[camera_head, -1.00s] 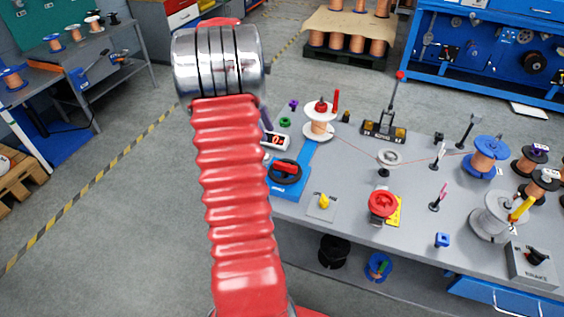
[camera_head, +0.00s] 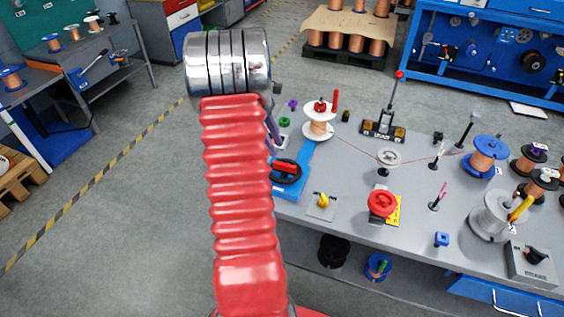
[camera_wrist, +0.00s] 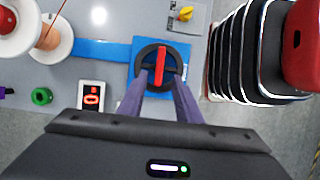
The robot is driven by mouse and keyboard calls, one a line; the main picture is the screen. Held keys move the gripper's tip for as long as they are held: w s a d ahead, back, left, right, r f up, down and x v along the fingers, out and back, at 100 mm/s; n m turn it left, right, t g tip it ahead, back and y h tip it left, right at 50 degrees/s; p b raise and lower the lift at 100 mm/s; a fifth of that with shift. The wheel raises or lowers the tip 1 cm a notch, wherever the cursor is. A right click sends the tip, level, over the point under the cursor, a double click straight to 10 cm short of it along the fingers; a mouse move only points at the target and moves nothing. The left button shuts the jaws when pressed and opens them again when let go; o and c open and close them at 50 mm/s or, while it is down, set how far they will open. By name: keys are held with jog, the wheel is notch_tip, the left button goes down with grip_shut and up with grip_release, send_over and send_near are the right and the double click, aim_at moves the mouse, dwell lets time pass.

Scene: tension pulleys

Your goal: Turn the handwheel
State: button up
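The black round handwheel (camera_wrist: 146,56) has a raised red bar (camera_wrist: 160,66) across it and sits on a blue base plate (camera_wrist: 105,50). In the head view, the handwheel (camera_head: 287,178) is at the near left of the grey bench. My gripper (camera_wrist: 162,82) is open, its two purple fingers pointing at the wheel, one tip on each side of the red bar's lower half. The gap above the wheel is hard to judge. In the head view my arm hides most of the gripper; a purple finger shows just above the wheel.
A yellow knob (camera_head: 323,200) and a red knob (camera_head: 381,203) are to the right.

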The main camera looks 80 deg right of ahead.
aim_at(284, 163)
jog(key=x, duration=0.8)
